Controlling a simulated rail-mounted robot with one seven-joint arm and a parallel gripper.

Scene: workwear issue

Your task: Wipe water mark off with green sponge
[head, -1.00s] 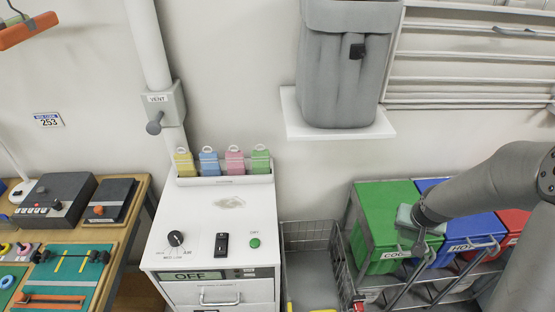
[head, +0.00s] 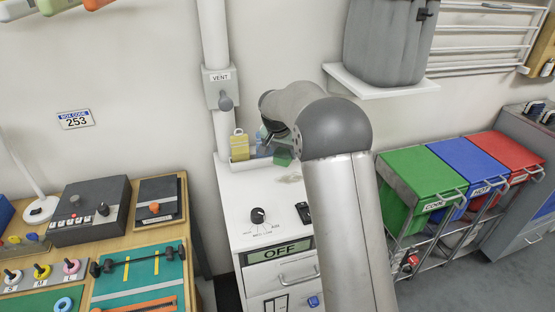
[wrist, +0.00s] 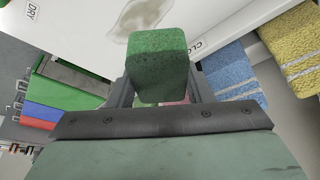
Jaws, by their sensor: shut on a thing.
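The green sponge (wrist: 157,68) is between the fingers of my gripper (wrist: 158,88) in the wrist view, and my gripper is shut on it. In the head view my gripper (head: 268,137) is at the back of the white cabinet top, with a green patch of the sponge (head: 284,156) showing beside it. I cannot tell whether the sponge is clear of its holder. The water mark (head: 289,179) is a faint grey-brown stain on the cabinet top, in front of the sponge. It also shows in the wrist view (wrist: 143,22), partly cut off by the top edge.
The yellow cloth-like item (head: 239,147) stands at the left of the rear holder; a blue one (wrist: 238,70) shows in the wrist view. The vent pipe (head: 215,40) rises behind. My arm hides the cabinet's right side.

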